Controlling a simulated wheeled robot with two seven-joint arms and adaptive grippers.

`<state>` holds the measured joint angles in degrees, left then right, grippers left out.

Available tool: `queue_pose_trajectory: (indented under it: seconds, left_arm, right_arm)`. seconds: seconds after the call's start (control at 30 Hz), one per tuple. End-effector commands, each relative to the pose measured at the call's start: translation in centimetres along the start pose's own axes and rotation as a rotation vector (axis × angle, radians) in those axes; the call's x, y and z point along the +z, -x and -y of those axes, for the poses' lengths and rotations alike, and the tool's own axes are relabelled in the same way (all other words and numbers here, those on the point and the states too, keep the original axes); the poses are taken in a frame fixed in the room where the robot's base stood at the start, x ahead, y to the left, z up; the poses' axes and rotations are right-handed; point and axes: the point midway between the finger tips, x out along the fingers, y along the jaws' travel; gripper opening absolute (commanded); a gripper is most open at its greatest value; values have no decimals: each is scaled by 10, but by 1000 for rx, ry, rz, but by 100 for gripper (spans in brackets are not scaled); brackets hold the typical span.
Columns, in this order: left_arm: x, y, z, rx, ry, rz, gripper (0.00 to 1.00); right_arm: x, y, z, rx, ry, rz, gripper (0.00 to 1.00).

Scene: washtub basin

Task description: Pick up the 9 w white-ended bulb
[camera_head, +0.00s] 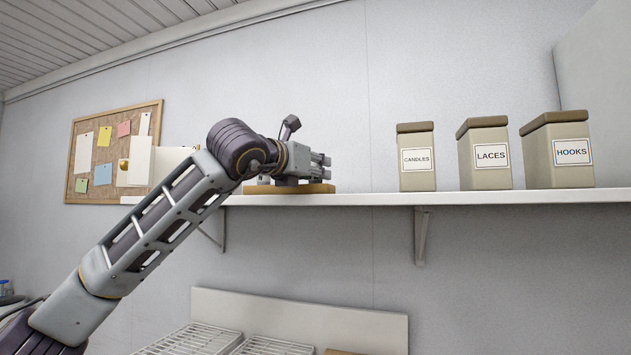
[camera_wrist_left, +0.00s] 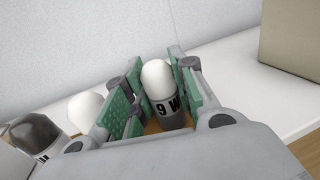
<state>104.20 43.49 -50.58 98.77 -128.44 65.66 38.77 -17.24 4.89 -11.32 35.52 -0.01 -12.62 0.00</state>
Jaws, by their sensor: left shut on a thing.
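The 9 W white-ended bulb (camera_wrist_left: 161,78) stands between the green finger pads of my left gripper in the left wrist view. It has a white rounded top, black "9 W" lettering and a grey lower part. My left gripper (camera_head: 322,166) is shut on it, just above a wooden tray (camera_head: 300,189) on the wall shelf. In the head view the gripper hides the bulb. Another white-ended bulb (camera_wrist_left: 86,109) and a dark-ended bulb (camera_wrist_left: 38,134) stand left of the gripper in the wrist view, their labels mostly hidden. My right gripper is not in view.
The white shelf (camera_head: 380,199) holds boxes labelled CANDLES (camera_head: 416,178), LACES (camera_head: 487,174) and HOOKS (camera_head: 560,172) to the right. The shelf is clear between tray and boxes. A corkboard (camera_head: 88,135) hangs at left. Wire racks (camera_head: 200,340) lie below.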

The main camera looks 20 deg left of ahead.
Motion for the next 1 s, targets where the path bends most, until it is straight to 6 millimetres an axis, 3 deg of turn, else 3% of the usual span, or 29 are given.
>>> queue_pose_trajectory:
  seconds: [0.33, 0.57, 1.0]
  left_arm:
    - [3, 0, 0, 0, 0, 2, 2]
    - [15, 0, 1, -1, 0, 3, 1]
    - [72, 1, 1, -1, 1, 3, 1]
  right_arm:
    - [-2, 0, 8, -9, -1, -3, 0]
    - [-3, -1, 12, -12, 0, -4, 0]
    - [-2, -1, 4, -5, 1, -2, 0]
